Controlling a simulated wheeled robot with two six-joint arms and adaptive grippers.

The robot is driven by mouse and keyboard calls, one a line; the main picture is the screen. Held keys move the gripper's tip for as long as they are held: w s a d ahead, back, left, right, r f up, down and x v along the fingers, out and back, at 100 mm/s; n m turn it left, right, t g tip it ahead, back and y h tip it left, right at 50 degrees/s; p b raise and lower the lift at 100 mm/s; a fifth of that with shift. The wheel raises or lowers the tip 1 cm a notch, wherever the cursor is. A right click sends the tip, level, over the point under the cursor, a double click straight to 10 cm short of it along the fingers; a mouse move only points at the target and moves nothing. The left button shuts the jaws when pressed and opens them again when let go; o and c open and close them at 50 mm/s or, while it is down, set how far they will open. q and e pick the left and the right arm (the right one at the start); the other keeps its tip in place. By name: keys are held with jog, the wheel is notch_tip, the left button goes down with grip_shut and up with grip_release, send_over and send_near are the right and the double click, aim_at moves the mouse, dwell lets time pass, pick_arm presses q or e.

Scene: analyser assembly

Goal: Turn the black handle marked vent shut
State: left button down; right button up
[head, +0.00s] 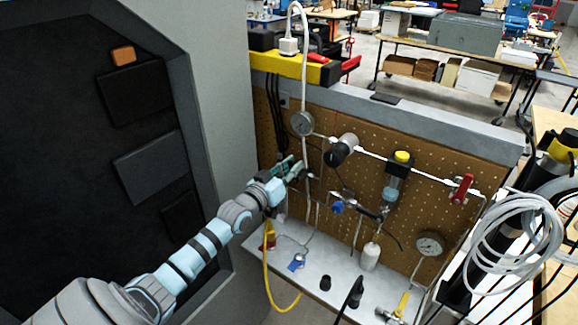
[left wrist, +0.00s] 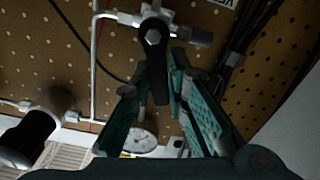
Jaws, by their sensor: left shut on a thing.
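The black handle (left wrist: 154,72) sits on a valve on the brown pegboard. In the left wrist view its round pivot is near the top and its lever points down the picture, roughly crosswise to the pipe fitting (left wrist: 127,19) behind it. My left gripper (left wrist: 156,82) has its two green-padded fingers on either side of the lever, shut on it. In the head view my left gripper (head: 289,169) is at the left part of the pegboard and largely hides the handle. The vent marking cannot be read. My right gripper is not in view.
The pegboard (head: 330,232) carries a gauge (head: 302,123), white pipes, a red-handled valve (head: 462,188) and a blue knob (head: 337,207). A grey shelf (head: 325,297) below holds small parts. A yellow hose (head: 268,275) hangs below my left arm. Coiled tubing (head: 510,240) is at right.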

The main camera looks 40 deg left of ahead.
pick_arm(q)
jog(key=shift+d+m, duration=0.35)
jog(key=shift+m, duration=0.65)
dwell(0.6)
